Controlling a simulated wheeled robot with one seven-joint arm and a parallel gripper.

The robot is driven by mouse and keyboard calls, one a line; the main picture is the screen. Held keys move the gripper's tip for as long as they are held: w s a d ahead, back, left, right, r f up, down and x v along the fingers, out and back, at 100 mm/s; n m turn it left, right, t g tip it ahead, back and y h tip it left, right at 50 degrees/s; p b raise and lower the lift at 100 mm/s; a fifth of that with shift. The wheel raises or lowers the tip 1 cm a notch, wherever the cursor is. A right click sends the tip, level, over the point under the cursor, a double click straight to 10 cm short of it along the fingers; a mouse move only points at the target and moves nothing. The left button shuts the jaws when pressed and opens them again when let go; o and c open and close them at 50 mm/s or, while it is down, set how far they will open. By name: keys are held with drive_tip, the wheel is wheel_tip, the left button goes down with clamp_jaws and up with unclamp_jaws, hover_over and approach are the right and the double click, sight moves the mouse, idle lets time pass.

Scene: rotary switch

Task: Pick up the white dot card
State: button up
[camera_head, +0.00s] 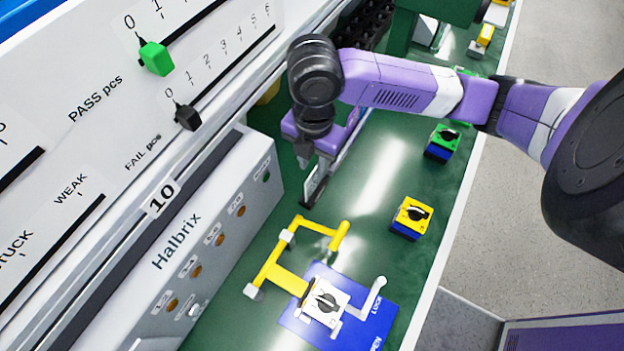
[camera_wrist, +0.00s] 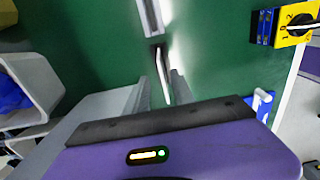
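A thin white card (camera_wrist: 162,82) shows nearly edge-on in the wrist view, between the two fingers of my gripper (camera_wrist: 160,92). No dot can be made out on it. In the head view a pale upright piece with a dark edge (camera_head: 316,184) stands just below my gripper (camera_head: 308,160); it looks like the same card in its holder. My gripper points down, its fingers apart, with a gap visible on each side of the card. Whether either finger touches the card cannot be told.
A grey Halbrix panel (camera_head: 205,255) stands close to the left. A yellow handle frame (camera_head: 274,262), a blue plate with a white rotary switch (camera_head: 325,301), a yellow switch (camera_head: 411,217) and a green switch (camera_head: 443,140) are on the green bench. Bare bench lies between them.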

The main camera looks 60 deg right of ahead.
sight(314, 183)
drive_tip(key=shift+s+a+f, duration=0.15)
drive_tip(key=shift+f, duration=1)
drive_tip(key=shift+s+a+f, duration=0.1)
drive_tip(key=shift+f, duration=1)
clamp_jaws()
